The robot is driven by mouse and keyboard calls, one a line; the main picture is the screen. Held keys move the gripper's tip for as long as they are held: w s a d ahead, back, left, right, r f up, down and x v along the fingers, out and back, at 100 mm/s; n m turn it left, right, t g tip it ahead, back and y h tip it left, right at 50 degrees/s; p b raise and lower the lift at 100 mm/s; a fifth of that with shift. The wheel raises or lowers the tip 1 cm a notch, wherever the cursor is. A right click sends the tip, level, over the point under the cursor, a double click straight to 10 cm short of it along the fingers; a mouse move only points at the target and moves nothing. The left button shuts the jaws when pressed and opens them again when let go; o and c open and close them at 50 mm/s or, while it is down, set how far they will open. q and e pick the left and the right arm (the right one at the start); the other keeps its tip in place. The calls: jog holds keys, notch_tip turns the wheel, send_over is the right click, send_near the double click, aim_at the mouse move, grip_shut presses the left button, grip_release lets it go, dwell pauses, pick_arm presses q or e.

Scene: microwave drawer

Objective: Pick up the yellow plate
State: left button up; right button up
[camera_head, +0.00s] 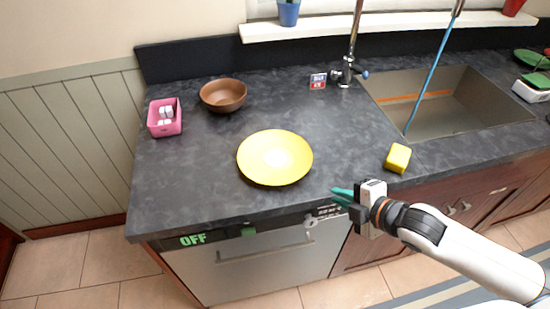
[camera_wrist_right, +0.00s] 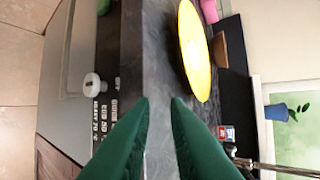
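The yellow plate (camera_head: 275,157) lies flat on the dark counter, left of centre, near the front edge. It also shows edge-on in the right wrist view (camera_wrist_right: 195,50), above and right of the fingertips. My right gripper (camera_head: 340,197) is at the counter's front edge, to the right of the plate and apart from it. In the right wrist view its two green fingers (camera_wrist_right: 161,101) are parted with nothing held between them. My left gripper is not in view.
A brown bowl (camera_head: 222,95) and a pink box (camera_head: 166,130) with small white items stand behind and left of the plate. A yellow sponge (camera_head: 397,158) lies to the right, before the sink (camera_head: 450,105). The dishwasher (camera_head: 265,265) is below. The counter around the plate is clear.

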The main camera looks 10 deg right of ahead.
notch_tip(320, 180, up, 4)
jog(key=w+f+n+y, duration=0.1)
jog(key=n+y, duration=0.1)
jog(key=n, duration=0.2)
jog(key=p, duration=0.1)
send_near(302, 170)
jog(key=x, duration=0.3)
jog(key=shift+w+f, duration=0.25)
jog(key=shift+w, duration=0.1)
jog(key=p+x, duration=0.2)
jog(key=x, duration=0.2)
jog(key=shift+a, duration=0.2)
jog(key=shift+w+a+f, duration=0.3)
jog(key=shift+w, duration=0.1)
grip_shut()
jog(key=shift+r, duration=0.1)
